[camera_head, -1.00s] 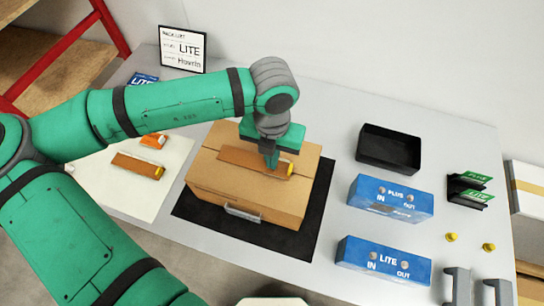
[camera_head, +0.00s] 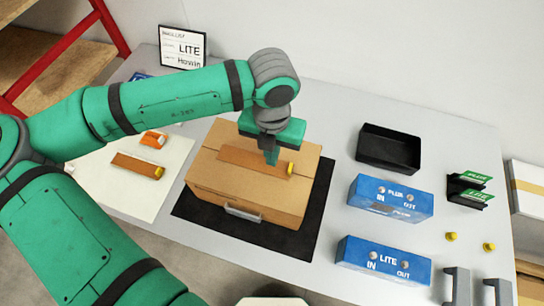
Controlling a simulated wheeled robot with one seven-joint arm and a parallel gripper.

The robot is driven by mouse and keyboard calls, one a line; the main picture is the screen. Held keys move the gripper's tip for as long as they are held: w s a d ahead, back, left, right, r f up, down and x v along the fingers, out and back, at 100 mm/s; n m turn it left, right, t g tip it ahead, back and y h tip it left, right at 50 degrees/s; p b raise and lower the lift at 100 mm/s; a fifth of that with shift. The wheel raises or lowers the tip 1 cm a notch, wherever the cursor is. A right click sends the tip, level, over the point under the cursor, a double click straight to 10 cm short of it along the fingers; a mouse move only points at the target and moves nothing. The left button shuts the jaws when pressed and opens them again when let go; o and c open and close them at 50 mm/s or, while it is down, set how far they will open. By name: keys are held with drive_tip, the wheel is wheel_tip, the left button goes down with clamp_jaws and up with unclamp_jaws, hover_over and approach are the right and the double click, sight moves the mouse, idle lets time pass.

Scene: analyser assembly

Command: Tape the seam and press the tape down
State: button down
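A closed cardboard box (camera_head: 230,187) stands on a black mat (camera_head: 187,208) in the middle of the table, with a grey handle (camera_head: 243,213) at its front. A brown tape strip (camera_head: 237,162) with a yellow end (camera_head: 291,168) lies along the top of the box. My gripper (camera_head: 271,159) points down over the right part of the strip, at or just above it. Its fingertips look close together; I cannot tell whether they grip anything. Part of the strip and the seam under it are hidden. A second brown strip (camera_head: 133,164) with a yellow end lies on a white sheet to the left.
An orange item (camera_head: 153,139) lies on the white sheet (camera_head: 110,190). A black tray (camera_head: 389,148), blue PLUS (camera_head: 390,198) and LITE (camera_head: 384,262) units, green cards (camera_head: 476,196), yellow knobs and grey brackets stand at right. A sign (camera_head: 182,47) stands at back.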

drive_tip(key=shift+w+r, duration=0.1)
drive_tip(key=shift+r, duration=1.9)
